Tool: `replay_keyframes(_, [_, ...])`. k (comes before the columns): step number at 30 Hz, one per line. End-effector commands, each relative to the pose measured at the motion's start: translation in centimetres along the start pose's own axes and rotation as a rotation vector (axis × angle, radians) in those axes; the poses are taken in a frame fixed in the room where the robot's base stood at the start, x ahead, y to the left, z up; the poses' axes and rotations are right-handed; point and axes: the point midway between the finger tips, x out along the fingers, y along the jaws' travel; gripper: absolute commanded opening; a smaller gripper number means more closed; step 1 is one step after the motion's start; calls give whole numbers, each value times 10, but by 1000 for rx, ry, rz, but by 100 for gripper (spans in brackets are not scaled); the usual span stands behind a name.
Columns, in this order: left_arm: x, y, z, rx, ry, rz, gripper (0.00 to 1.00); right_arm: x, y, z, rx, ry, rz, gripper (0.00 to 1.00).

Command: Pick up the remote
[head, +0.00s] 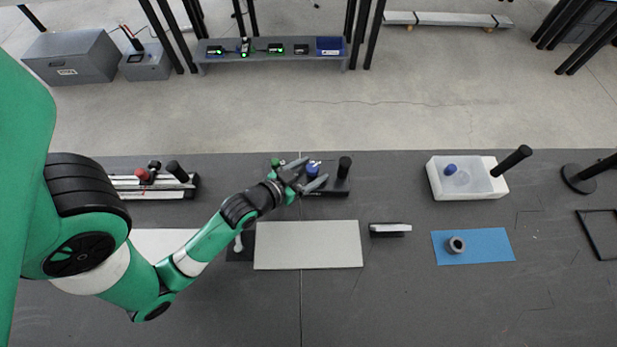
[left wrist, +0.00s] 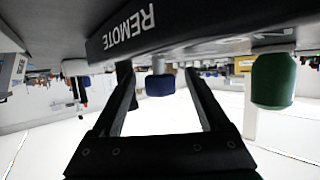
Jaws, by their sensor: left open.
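The remote (head: 338,190) is a dark box on the grey table, near the middle of the head view. It carries a green knob (head: 276,162), a blue knob (head: 313,169) and a black upright stick (head: 344,167). My left gripper (head: 312,175) is open at the remote, beside the blue knob, and partly hides the box. In the left wrist view, which looks upside down, the remote (left wrist: 185,28) shows its REMOTE label. The blue knob (left wrist: 160,85) appears between the open fingers (left wrist: 158,72); contact cannot be told. The green knob (left wrist: 274,82) is outside them. My right gripper is not in view.
A pale flat plate (head: 308,245) lies in front of the remote. A device with red and black knobs (head: 145,186) is left.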

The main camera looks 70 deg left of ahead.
Motion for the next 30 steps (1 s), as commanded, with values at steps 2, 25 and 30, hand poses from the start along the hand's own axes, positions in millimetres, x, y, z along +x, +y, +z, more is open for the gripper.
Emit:
replay_keyframes(2, [0,0,0,0,0,0,78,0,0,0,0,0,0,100])
replay_keyframes(25, [-1,0,-2,0,3,0,0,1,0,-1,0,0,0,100])
replay_keyframes(30, [-1,0,-2,0,3,0,0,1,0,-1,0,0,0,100])
